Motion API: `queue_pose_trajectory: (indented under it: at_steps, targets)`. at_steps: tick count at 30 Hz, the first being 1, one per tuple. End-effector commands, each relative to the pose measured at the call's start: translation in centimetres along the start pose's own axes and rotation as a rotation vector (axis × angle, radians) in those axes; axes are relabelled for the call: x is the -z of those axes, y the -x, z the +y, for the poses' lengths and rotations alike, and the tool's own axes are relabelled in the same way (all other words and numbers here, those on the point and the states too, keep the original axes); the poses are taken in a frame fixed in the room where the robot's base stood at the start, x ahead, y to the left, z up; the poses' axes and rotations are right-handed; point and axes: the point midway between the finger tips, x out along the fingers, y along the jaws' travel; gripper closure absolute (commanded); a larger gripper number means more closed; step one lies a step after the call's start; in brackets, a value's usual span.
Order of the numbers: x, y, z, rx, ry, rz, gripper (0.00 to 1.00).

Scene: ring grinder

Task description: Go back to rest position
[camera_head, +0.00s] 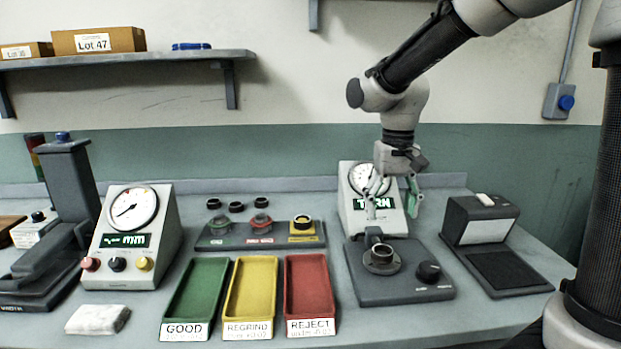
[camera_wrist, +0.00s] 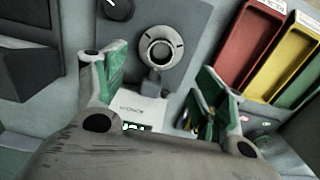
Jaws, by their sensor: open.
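My gripper (camera_head: 392,193) hangs at the end of my arm in the head view, above the gauge station at the right of the bench. Its two green-padded fingers are spread apart with nothing between them, as the wrist view also shows (camera_wrist: 158,98). Below it is a dark fixture base (camera_head: 420,287) with a round metal spindle (camera_head: 382,258). A ring-like piece sits at the spindle; I cannot tell whether it is separate. The spindle also shows in the wrist view (camera_wrist: 159,48), beyond the fingertips and apart from them. The gauge box (camera_head: 362,187) displays "TURN" behind the gripper.
Green (camera_head: 196,290), yellow (camera_head: 251,288) and red (camera_head: 309,285) trays, labelled GOOD, REGRIND and REJECT, lie at centre. A rack (camera_head: 217,240) with rings stands behind them. Another gauge box (camera_head: 120,262) is left, a dark stand (camera_head: 497,277) right. A shelf (camera_head: 150,58) hangs above.

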Motion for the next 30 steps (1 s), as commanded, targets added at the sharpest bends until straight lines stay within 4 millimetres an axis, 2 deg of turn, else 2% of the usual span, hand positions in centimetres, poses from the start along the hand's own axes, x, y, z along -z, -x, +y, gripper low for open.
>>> queue_pose_trajectory:
  at_steps: [1, 7, 12, 16, 21, 30]
  targets:
    - [-1.9, -0.5, 0.9, -0.003, 0.069, -0.01, 0.3]
    - [-7.6, 1.1, 5.8, 0.016, 0.174, 0.069, 0.3]
    - [-13.1, 2.2, 10.1, 0.021, 0.166, 0.182, 0.3]
    - [-16.4, 2.9, 12.5, 0.018, 0.097, 0.275, 0.3]
    - [-18.3, 4.2, 14.1, 0.011, 0.024, 0.369, 0.3]
    - [-18.5, 4.7, 14.6, 0.006, -0.003, 0.388, 0.3]
